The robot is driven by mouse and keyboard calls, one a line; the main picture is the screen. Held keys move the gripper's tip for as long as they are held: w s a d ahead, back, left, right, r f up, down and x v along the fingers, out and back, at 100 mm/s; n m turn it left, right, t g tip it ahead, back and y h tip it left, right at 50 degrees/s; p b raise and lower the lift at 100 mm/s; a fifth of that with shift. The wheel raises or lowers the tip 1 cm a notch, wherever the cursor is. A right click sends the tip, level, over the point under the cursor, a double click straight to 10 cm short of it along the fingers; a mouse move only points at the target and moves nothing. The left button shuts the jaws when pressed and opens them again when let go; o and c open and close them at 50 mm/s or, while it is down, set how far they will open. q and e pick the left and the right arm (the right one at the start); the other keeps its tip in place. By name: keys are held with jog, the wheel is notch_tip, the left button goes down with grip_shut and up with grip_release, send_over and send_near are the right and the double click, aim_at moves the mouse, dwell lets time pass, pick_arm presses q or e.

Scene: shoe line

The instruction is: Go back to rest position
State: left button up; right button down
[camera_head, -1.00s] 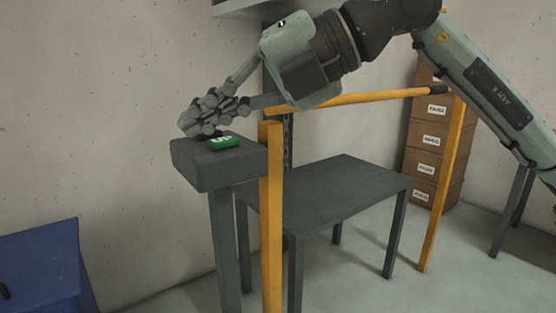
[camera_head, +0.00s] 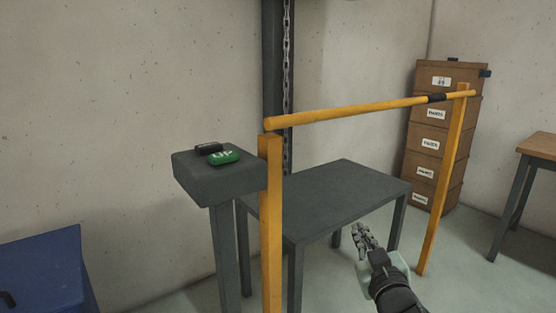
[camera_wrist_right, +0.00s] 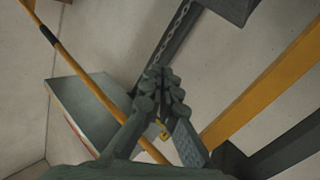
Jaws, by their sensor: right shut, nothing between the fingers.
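My right gripper (camera_head: 366,238) is low at the lower right of the head view, in front of the dark table. It also shows in the right wrist view (camera_wrist_right: 163,80), with its fingers together and nothing between them. It is well apart from the grey pedestal (camera_head: 215,185), which carries a green button marked UP (camera_head: 224,157) and a black button (camera_head: 208,147). My left gripper is in neither view.
A blue bin (camera_head: 45,270) is at lower left, a wooden-topped table (camera_head: 540,145) at right.

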jog(key=s+d+f+m+g+h, duration=0.1)
jog(key=s+d+f+g, duration=0.2)
jog(key=f, duration=0.5)
jog(key=s+d+f+g+h, duration=0.1)
jog(key=s+f+g, duration=0.1)
jog(key=s+f, duration=0.45)
jog(key=s+d+f+m+g, duration=0.1)
jog(key=s+d+f+g, duration=0.25)
jog(key=f, duration=0.45)
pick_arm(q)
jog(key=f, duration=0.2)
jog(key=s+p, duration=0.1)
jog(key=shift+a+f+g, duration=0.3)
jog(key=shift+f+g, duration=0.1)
pick_arm(e)
jog(key=s+f+g, duration=0.3)
jog(key=s+f, duration=0.3)
jog(key=s, duration=0.3)
jog(key=s+d+f+g, duration=0.1)
jog(key=s+f+g, duration=0.2)
jog(key=s+f, duration=0.3)
jog(key=s, duration=0.4)
jog(key=shift+s+d+f, duration=0.15)
jog(key=shift+s, duration=0.15)
jog(key=shift+g, duration=0.25)
dwell(2.6)
